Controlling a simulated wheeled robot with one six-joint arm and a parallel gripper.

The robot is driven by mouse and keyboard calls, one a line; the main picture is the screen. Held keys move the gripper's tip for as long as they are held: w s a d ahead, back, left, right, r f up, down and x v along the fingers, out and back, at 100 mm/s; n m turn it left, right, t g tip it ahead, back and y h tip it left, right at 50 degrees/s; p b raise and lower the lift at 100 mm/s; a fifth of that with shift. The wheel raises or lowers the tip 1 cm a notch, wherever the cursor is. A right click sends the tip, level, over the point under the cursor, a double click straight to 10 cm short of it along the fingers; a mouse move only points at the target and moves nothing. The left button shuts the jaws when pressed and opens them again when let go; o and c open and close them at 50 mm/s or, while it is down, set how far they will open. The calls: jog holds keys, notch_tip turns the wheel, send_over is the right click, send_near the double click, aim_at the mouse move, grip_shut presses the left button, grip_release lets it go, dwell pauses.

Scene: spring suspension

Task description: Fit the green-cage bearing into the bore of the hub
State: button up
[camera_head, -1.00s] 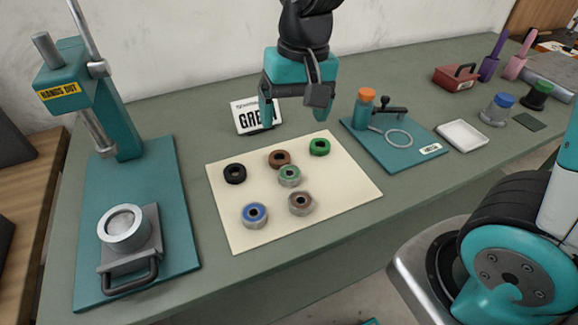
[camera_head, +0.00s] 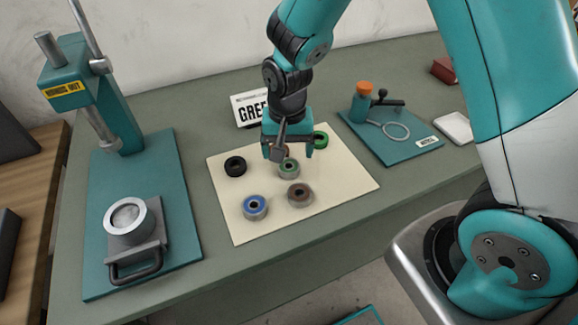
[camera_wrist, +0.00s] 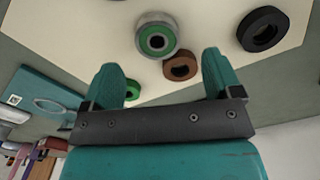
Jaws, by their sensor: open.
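The green-cage bearing (camera_head: 288,168), a silver ring with a green inner face, lies on the cream mat; it also shows in the wrist view (camera_wrist: 143,27). My gripper (camera_head: 290,152) is open and empty, just above and behind this bearing. In the wrist view its two teal fingers (camera_wrist: 163,68) are spread, with the bearing beyond their tips and not between them. The hub (camera_head: 109,222), a silver cylinder with a round bore, sits on a grey handled fixture (camera_head: 150,250) at the left.
On the mat (camera_head: 230,225) lie a black ring (camera_head: 235,167), a blue-faced bearing (camera_head: 254,208), a brown-faced bearing (camera_head: 300,194), a green ring (camera_head: 321,139) and a brown ring (camera_wrist: 181,67). A teal press (camera_head: 112,95) rises behind the hub. A sign (camera_head: 250,107) stands behind the mat.

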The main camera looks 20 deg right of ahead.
aim_at(289, 166)
notch_tip(289, 166, down, 5)
jog(key=shift+s+d+r+p, duration=0.1)
jog(key=shift+s+p, duration=0.05)
jog(key=shift+p, duration=0.35)
jog(key=c, duration=1.2)
